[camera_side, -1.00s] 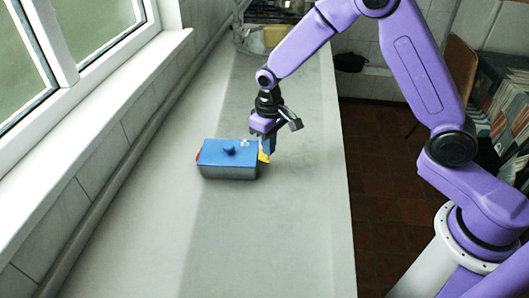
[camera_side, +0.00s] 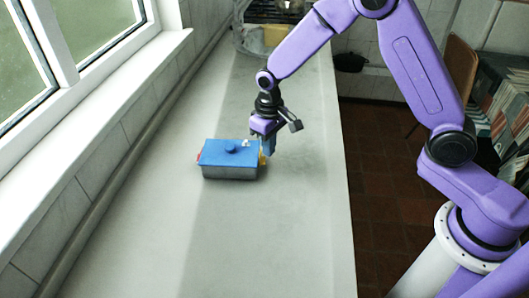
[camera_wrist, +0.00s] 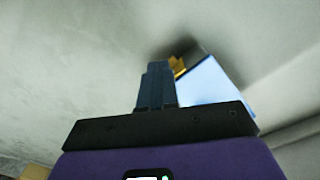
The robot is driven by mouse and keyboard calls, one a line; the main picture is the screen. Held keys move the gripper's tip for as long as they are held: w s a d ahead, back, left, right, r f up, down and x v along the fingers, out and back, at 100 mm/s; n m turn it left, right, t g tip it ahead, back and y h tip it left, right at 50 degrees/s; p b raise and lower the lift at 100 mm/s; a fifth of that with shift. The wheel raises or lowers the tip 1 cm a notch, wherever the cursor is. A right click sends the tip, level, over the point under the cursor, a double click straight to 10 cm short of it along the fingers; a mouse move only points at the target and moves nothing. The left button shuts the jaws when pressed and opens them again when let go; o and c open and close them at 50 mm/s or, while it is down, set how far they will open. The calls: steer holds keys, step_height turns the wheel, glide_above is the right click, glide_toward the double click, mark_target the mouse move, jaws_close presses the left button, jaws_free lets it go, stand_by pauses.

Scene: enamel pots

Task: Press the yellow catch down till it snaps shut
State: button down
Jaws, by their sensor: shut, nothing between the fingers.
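In the wrist view the catch (camera_wrist: 178,66) shows at the edge of the light-blue lid (camera_wrist: 213,85), just right of my fingertips. My gripper (camera_side: 268,151) is shut and empty, pointing down beside the catch. Its fingers (camera_wrist: 158,68) also show in the wrist view. I cannot tell whether they touch the catch.
A red part (camera_side: 199,157) shows at the pot's left end. A small whitish piece (camera_side: 245,143) is at the lid's back edge. The window sill (camera_side: 110,95) and wall run along the left. The worktop (camera_side: 270,235) in front is clear. A clear container (camera_side: 260,40) stands far back.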

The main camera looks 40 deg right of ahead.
step_height(320, 180, up, 6)
steer(key=shift+r, duration=0.25)
stand_by(0.6)
steer(key=s+d+r+n, duration=0.2)
steer(key=s+d+n, duration=0.1)
steer(key=s, duration=0.7)
steer(key=s+d+r+n, duration=0.2)
steer(key=s+d+n, duration=0.1)
steer(key=s, duration=0.8)
steer(key=s+d+r+n, duration=0.2)
steer(key=s+d+n, duration=0.1)
steer(key=s, duration=0.7)
steer(key=shift+s+n, duration=0.3)
steer(key=shift+s, duration=0.05)
steer(key=shift+r, duration=0.1)
